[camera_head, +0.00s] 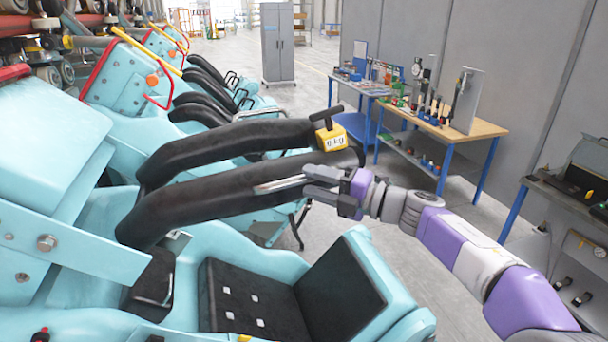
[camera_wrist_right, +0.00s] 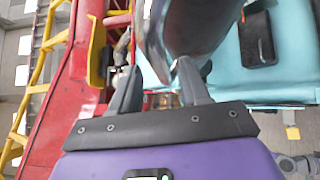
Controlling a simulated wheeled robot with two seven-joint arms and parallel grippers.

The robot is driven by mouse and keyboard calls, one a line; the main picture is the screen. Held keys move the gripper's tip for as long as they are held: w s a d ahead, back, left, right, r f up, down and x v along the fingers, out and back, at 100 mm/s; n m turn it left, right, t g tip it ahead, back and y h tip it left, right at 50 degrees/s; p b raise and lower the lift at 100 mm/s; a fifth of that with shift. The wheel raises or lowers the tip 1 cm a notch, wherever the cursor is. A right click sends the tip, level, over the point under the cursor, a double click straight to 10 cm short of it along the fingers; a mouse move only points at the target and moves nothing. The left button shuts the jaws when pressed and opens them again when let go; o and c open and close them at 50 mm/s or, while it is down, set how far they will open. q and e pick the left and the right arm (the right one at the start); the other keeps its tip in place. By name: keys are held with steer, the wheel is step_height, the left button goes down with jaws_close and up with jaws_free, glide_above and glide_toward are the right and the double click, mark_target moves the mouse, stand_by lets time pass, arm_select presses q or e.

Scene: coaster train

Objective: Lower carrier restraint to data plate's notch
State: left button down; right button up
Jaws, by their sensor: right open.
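The black padded restraint (camera_head: 220,194) of the nearest turquoise carrier (camera_head: 262,262) is raised above the seat, its two arms running out to the right. A metal grab bar (camera_head: 278,185) lies along the near arm. My right gripper (camera_head: 312,183) is open at the end of this bar; I cannot tell whether it touches. In the right wrist view my gripper (camera_wrist_right: 158,92) has its fingers apart, with a dark rounded part (camera_wrist_right: 185,30) close beyond them. A yellow block with dark marks (camera_head: 331,138) sits at the restraint's far end. I cannot make out a data plate or notch. My left gripper is out of view.
More turquoise carriers (camera_head: 150,70) with raised restraints stand behind. A wooden-topped workbench (camera_head: 478,128) with tools, a blue bench (camera_head: 350,84) and a dark bench (camera_head: 560,190) stand at the right. A grey cabinet (camera_head: 278,45) is at the back. Open floor lies between.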

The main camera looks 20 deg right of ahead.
mark_target(309, 181)
steer(key=shift+x, duration=1.5)
steer(key=shift+d, duration=0.1)
jaws_close()
